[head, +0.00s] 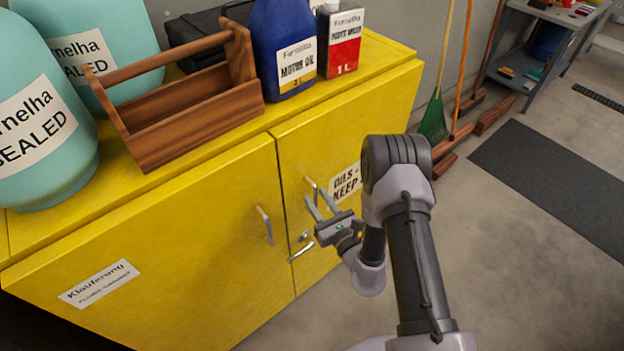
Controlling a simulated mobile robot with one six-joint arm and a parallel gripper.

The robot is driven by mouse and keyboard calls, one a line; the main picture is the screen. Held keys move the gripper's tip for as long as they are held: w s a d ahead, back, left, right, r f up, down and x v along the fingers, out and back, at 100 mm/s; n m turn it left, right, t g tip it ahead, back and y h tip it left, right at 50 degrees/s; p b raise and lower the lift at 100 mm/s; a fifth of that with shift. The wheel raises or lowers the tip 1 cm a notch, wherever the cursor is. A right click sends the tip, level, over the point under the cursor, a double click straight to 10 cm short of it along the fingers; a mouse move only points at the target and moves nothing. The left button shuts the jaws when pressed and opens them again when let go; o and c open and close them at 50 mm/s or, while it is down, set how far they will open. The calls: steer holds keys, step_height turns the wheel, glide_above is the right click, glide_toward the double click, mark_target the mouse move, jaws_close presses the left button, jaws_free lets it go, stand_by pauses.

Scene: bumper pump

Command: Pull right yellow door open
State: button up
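The right yellow door (345,130) of the yellow cabinet is closed and flush with the left door (190,250). It has an upright metal handle (311,184) near its left edge and a partly hidden label (346,181). My gripper (314,194) is open, its two fingers apart and pointing at this handle. The fingertips overlap the handle in the picture; I cannot tell whether they touch it or are around it. A small lock (304,237) and a slanted metal lever (301,252) sit below the handle. My arm hides the door's lower right part.
The left door has its own handle (264,225). On the cabinet top stand teal barrels (40,130), a wooden toolbox (185,110), a blue motor oil can (284,45) and a smaller bottle (341,42). Brooms (436,110) lean at the right. The floor (500,240) at right is clear.

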steer(key=shift+w+a, duration=0.3)
steer(key=shift+w, duration=0.1)
steer(key=shift+s, duration=0.1)
jaws_close()
steer(key=shift+r, duration=0.1)
stand_by(1.1)
